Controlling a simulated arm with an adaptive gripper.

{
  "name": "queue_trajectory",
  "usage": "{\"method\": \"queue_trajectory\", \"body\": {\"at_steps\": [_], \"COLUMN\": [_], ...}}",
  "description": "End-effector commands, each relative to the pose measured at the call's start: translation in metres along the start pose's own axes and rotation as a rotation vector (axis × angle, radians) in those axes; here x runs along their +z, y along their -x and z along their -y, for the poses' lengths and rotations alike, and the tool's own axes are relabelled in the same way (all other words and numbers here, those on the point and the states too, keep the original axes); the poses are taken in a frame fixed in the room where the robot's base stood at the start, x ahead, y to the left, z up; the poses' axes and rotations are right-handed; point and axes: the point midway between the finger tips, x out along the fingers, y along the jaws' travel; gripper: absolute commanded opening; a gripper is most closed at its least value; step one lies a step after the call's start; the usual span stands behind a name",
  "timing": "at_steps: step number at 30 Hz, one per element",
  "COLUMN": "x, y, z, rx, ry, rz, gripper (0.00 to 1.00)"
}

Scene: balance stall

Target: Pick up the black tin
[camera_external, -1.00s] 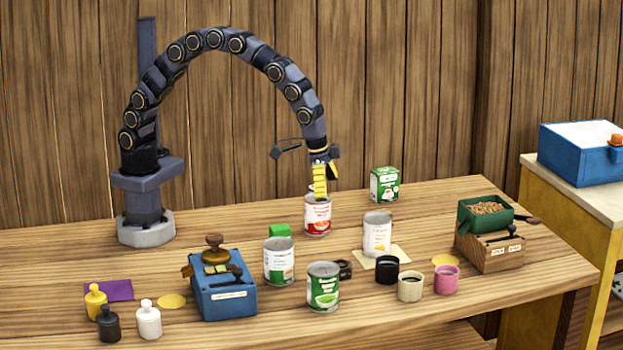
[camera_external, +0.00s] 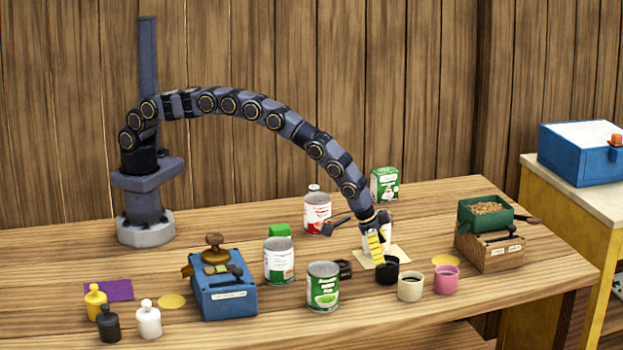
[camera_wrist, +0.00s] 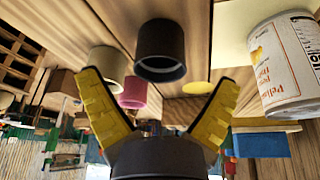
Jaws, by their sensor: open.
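The black tin (camera_external: 387,271) is a small open-topped cup standing on the wooden table, left of a cream tin (camera_external: 410,287). In the wrist view the black tin (camera_wrist: 160,45) shows ahead of and between my two yellow fingers, touching neither. My gripper (camera_external: 376,247) is open and empty. It is tilted down, just above and slightly left of the black tin, in front of a white-labelled can that it partly hides.
The white-labelled can (camera_wrist: 285,65) stands close by on a pale mat (camera_external: 400,256). A pink tin (camera_external: 446,280) is beside the cream one. A green-labelled can (camera_external: 323,288) and a small dark object (camera_external: 343,269) are to the left. A wooden box (camera_external: 488,252) stands to the right.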

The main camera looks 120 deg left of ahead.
Motion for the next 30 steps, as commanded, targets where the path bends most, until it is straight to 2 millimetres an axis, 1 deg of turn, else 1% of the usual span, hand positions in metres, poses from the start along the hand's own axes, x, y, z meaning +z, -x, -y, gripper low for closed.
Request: {"method": "queue_trajectory", "body": {"at_steps": [8,15,24,26,27,28,29,30], "x": [-0.004,-0.004,-0.005,-0.005,-0.005,-0.005,-0.005,-0.005], "y": [-0.024,-0.047,-0.049,-0.049,-0.049,-0.049,-0.049,-0.049], "z": [0.001,0.001,0.001,0.001,0.001,0.001,0.001,0.001], "rx": [0.000,-0.001,0.000,0.000,0.000,0.000,0.000,0.000], "ry": [-0.001,-0.001,0.000,0.000,-0.001,-0.001,-0.001,-0.001], "rz": [-0.001,0.002,0.000,0.000,0.001,0.000,0.001,0.001], "gripper": [0.92,0.92,0.92,0.68,0.51,0.38,0.29,0.25]}}
